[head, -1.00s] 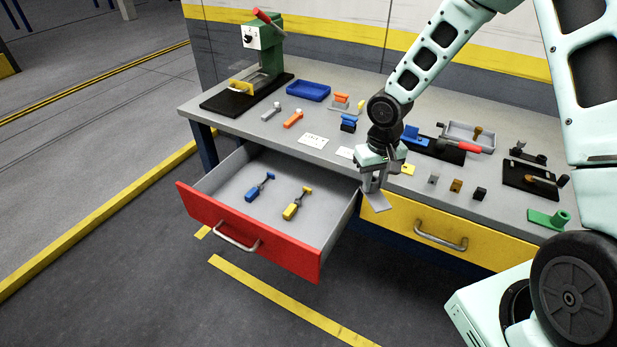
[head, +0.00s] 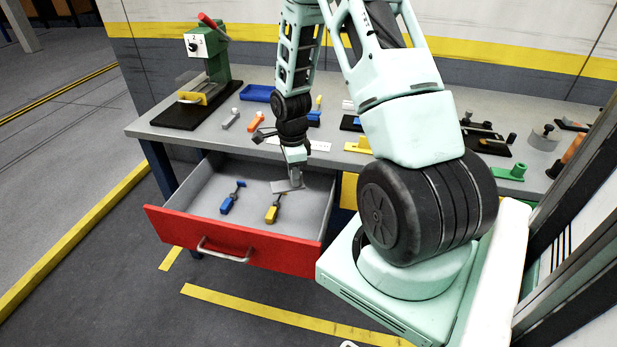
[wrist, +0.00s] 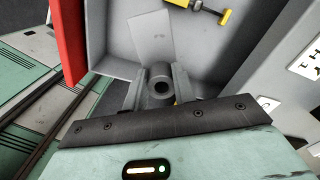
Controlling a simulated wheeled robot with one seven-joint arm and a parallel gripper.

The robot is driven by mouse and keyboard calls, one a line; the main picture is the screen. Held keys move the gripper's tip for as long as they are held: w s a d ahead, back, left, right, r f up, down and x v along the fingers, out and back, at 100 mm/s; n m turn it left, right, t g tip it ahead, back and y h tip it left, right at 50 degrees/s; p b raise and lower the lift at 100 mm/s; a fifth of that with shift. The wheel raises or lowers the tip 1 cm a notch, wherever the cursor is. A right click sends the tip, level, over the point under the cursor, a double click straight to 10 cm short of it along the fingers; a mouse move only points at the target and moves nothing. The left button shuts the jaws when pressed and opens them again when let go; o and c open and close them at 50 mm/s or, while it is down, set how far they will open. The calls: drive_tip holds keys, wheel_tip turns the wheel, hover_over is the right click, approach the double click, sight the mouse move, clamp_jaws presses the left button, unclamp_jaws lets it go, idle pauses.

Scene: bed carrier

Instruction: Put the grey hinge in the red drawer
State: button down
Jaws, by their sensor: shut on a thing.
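The grey hinge (head: 287,186) hangs from my gripper (head: 296,168), over the right part of the open red drawer (head: 178,228). In the wrist view, my gripper (wrist: 158,92) is shut on the hinge's barrel, and its flat grey leaf (wrist: 152,38) points away over the drawer's grey floor. In the head view the leaf looks close to the yellow-handled tool; I cannot tell its exact height above the drawer floor. The drawer's red front also shows at the left of the wrist view (wrist: 68,38).
A blue-handled tool (head: 231,198) and a yellow-handled tool (head: 274,210) lie in the drawer. The drawer's left part is bare. The grey bench top (head: 160,130) above holds a green press (head: 213,62), a blue tray (head: 257,93) and several small parts. My arm hides the bench's middle.

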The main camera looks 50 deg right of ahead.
drive_tip(key=s+d+f+m, duration=0.1)
drive_tip(key=s+d+m, duration=0.25)
drive_tip(key=m, duration=0.25)
drive_tip(key=f+b, duration=0.4)
drive_tip(key=f, duration=0.1)
drive_tip(key=f+b, duration=0.4)
drive_tip(key=f, duration=0.1)
drive_tip(key=f+b, duration=0.4)
drive_tip(key=f, duration=0.1)
drive_tip(key=shift+w+d, duration=0.35)
drive_tip(key=shift+w, duration=0.05)
drive_tip(key=shift+f+b, duration=0.35)
drive_tip(key=shift+f, duration=0.1)
drive_tip(key=c, duration=1.1)
unclamp_jaws()
drive_tip(key=shift+o, duration=0.2)
wheel_tip(320, 180, up, 17)
drive_tip(key=p, duration=0.1)
drive_tip(key=shift+r, duration=0.2)
